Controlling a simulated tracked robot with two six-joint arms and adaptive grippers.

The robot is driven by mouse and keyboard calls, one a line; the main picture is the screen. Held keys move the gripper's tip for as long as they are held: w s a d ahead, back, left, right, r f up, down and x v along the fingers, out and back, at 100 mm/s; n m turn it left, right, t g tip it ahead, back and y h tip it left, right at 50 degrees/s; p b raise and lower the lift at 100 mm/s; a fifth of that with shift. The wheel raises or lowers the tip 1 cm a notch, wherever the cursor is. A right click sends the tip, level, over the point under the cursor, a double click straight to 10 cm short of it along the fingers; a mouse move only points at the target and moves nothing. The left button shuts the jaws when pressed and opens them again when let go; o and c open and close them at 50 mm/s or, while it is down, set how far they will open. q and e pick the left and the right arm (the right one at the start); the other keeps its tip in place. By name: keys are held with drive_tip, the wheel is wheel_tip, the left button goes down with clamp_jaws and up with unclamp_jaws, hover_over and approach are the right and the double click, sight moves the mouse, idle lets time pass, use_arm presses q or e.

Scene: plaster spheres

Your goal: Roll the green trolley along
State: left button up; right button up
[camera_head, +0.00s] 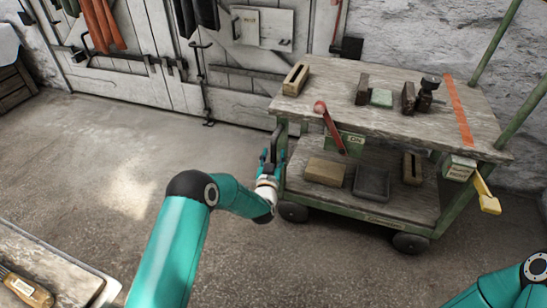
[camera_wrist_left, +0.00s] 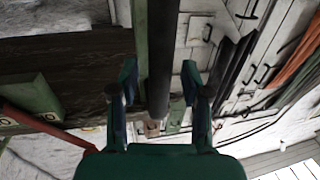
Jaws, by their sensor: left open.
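The green trolley (camera_head: 360,213) stands right of centre in the head view, with a green frame, grey wooden shelves and dark wheels. A dark upright handle bar (camera_head: 276,143) is at its left end. My left gripper (camera_head: 273,160) is at this end, partly hidden by its own wrist. In the left wrist view the dark bar (camera_wrist_left: 162,60) stands between the open fingers of my left gripper (camera_wrist_left: 161,85), with a gap on each side. A green post of the trolley (camera_wrist_left: 141,40) is just left of the bar. My right gripper is outside the view.
The trolley's top (camera_head: 335,97) carries several small blocks and tools. A red lever (camera_head: 330,127) and a yellow handle (camera_head: 487,198) stick out from the trolley. A plank door (camera_head: 120,58) is behind. Concrete floor (camera_head: 110,160) is clear to the left.

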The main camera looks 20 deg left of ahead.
use_arm(q)
drive_tip(key=shift+w, duration=0.25)
clamp_jaws()
idle(0.3)
